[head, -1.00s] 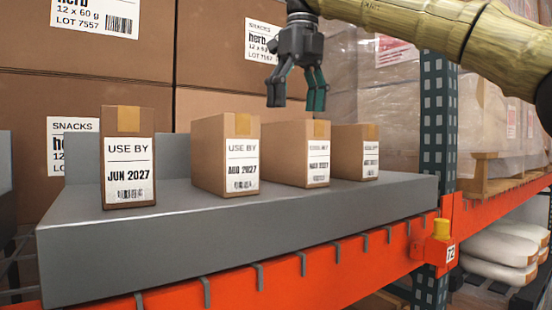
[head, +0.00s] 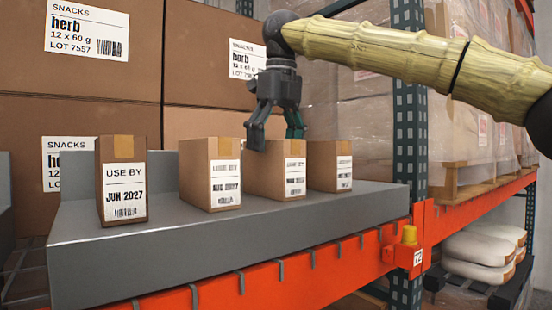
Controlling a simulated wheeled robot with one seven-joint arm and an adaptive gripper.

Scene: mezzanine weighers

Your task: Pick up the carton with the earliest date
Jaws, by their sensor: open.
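Several brown cartons stand upright in a row on a grey ledge (head: 330,214). The leftmost carton (head: 122,155) reads USE BY JUN 2027. The second carton (head: 195,170) appears to read AUG 2027. The third carton (head: 262,178) has a 2027 label whose month is too small to read surely. The rightmost carton (head: 323,160) has a label too blurred to read. My gripper (head: 276,138) is open and points down at the top of the third carton. Its left finger overlaps that carton's upper left in the view; contact cannot be told.
Large brown SNACKS herb boxes (head: 200,60) stand close behind the ledge. A blue-grey rack upright (head: 408,140) rises at the right, with wrapped pallets beyond it. An orange beam (head: 300,268) runs along the front, with a yellow-topped orange fitting (head: 406,250).

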